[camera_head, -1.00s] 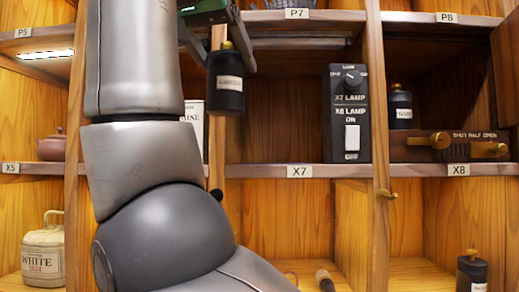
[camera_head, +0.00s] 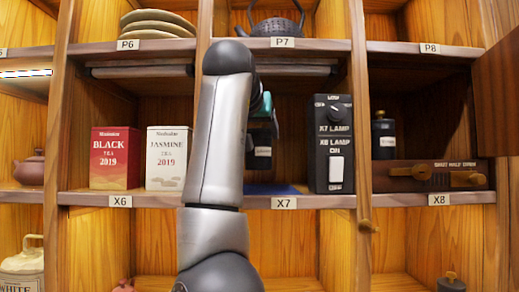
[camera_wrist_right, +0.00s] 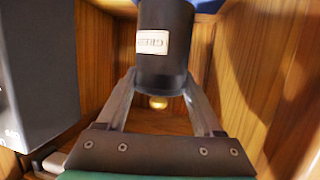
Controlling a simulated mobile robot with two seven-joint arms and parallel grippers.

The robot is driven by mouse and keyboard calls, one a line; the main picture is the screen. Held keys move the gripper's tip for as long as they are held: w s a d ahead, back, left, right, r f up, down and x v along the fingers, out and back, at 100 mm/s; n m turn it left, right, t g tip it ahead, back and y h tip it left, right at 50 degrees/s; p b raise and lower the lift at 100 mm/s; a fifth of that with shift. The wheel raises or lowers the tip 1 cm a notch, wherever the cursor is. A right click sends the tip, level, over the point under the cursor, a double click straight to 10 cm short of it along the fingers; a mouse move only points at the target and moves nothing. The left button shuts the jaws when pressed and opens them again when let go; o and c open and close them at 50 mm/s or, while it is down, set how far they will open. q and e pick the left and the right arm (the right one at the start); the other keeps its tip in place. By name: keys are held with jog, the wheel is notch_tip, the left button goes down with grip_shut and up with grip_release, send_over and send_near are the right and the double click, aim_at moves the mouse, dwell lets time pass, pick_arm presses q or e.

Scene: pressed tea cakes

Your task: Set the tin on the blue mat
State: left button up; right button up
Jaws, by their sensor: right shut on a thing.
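The tin (camera_head: 260,157) is a black canister with a white label, in the X7 compartment and partly behind my arm. My right gripper (camera_head: 263,130) is shut on it. In the right wrist view, the tin (camera_wrist_right: 165,62) sits between the two fingers (camera_wrist_right: 160,88), its gold knob showing. The blue mat (camera_head: 273,189) lies on the X7 shelf below the tin, partly hidden by my arm. A blue patch of the mat (camera_wrist_right: 207,5) shows beyond the tin in the wrist view. I cannot tell whether tin and mat touch. My left gripper is not in view.
A black lamp switch box (camera_head: 332,145) stands right of the mat. Red (camera_head: 115,158) and white (camera_head: 168,158) tea boxes stand left, in X6. Another black tin (camera_head: 384,138) stands in X8 behind a wooden slide bar (camera_head: 430,176). A dark teapot (camera_head: 274,27) sits above.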

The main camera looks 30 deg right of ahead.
aim_at(260, 152)
jog(key=shift+f, duration=1.55)
jog(key=shift+w+d+f+p, duration=0.1)
jog(key=shift+d+f+p, duration=0.05)
jog(key=shift+f+p, duration=0.25)
jog(key=shift+f, duration=0.1)
jog(key=shift+f, duration=0.15)
jog(key=o, duration=1.4)
